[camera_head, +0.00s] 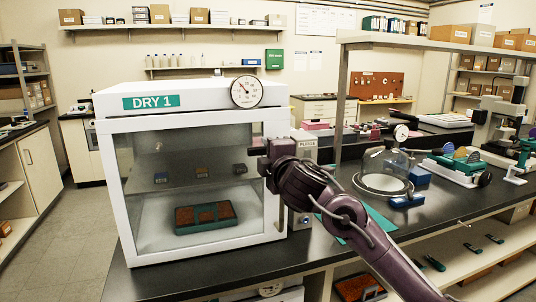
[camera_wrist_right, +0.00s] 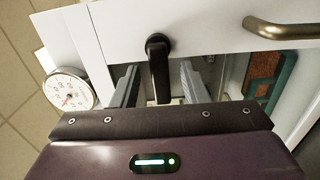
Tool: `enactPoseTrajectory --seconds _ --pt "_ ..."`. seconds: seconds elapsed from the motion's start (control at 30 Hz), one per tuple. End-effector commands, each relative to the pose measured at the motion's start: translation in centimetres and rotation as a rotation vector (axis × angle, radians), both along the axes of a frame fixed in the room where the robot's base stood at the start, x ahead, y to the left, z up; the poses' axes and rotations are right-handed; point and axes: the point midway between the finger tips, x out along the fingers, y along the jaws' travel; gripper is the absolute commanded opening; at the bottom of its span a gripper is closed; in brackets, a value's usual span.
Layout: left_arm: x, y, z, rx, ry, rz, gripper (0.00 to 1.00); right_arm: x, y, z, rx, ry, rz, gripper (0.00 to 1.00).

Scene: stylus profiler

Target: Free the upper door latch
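The upper door latch (camera_wrist_right: 158,62) is a black lever with a round pivot on the white door frame. In the right wrist view its arm points down towards my palm. My right gripper (camera_wrist_right: 158,72) is open, with one grey finger on each side of the latch and gaps between them. In the head view the right gripper (camera_head: 262,152) is at the upper right of the DRY 1 cabinet (camera_head: 190,117) and hides the latch. The clear door (camera_head: 150,185) looks closed. My left gripper is not in view.
A dial gauge (camera_head: 246,91) sits on the cabinet's top front edge. A brass handle (camera_wrist_right: 285,28) is on the door, right of the latch in the wrist view. Inside, a green tray (camera_head: 225,224) holds brown pieces. A glass dome apparatus (camera_head: 383,184) stands on the bench at right.

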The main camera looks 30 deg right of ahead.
Motion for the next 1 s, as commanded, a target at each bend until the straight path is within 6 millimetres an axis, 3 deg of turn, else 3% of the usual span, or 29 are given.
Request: enactPoseTrajectory --seconds 0.27,0.7,1.0 --pt "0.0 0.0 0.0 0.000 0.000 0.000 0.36 -0.2 0.1 0.0 -0.002 0.000 0.001 0.40" --pt "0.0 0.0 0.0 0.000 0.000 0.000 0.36 -6.5 1.6 0.0 0.001 0.002 0.002 0.40" --pt "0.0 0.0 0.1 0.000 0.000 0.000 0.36 -7.6 1.8 0.0 -0.001 0.000 0.000 0.40"
